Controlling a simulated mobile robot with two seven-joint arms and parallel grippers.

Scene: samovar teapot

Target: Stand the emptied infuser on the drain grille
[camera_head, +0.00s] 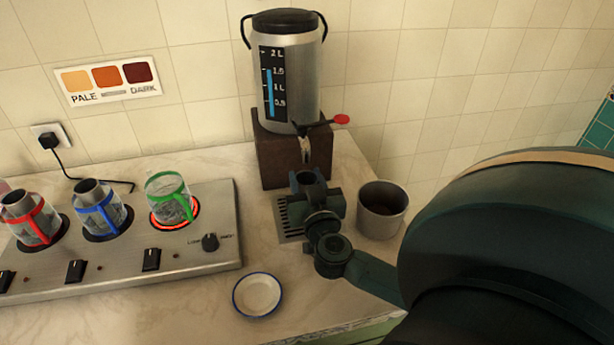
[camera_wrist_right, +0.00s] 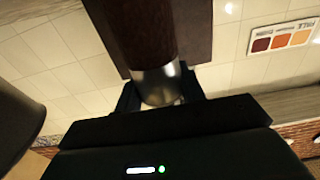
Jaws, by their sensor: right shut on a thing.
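My right gripper (camera_head: 314,198) is shut on the infuser (camera_head: 307,178), a small hollow metal cylinder, open end up. In the right wrist view the infuser (camera_wrist_right: 160,86) shows between the fingers, its lower part shiny. The drain grille (camera_head: 284,222) is a slotted metal plate in front of the samovar's wooden base. The gripper and infuser are over it and hide much of it. I cannot tell whether the infuser touches the grille. My left gripper is not in view.
The samovar (camera_head: 292,75), with a red-tipped tap lever (camera_head: 341,119), stands behind. A metal cup (camera_head: 382,209) with dark contents stands close right of the grille. A saucer (camera_head: 257,295) lies in front. A hotplate unit (camera_head: 130,262) with glass pots is left.

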